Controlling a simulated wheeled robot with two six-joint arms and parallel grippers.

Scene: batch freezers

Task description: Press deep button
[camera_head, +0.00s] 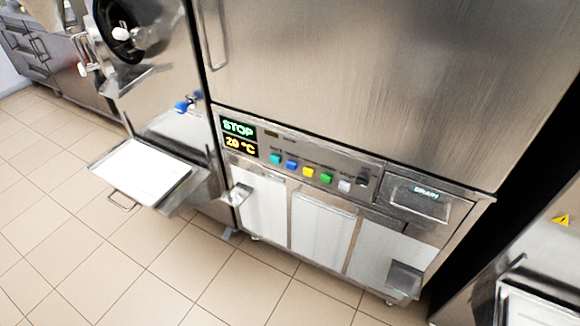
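The control panel (300,150) of the batch freezer sits at the middle of the view. The display (239,137) at the panel's left reads STOP and 20 °C. Neither of my grippers is in view.
A tray shelf (117,192) with a white surface juts out at the left, under a blue-handled tap (186,105). A drawer front marked DRAIN (425,200) is right of the buttons. Another metal machine (545,262) stands at the lower right. Tiled floor lies open in front.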

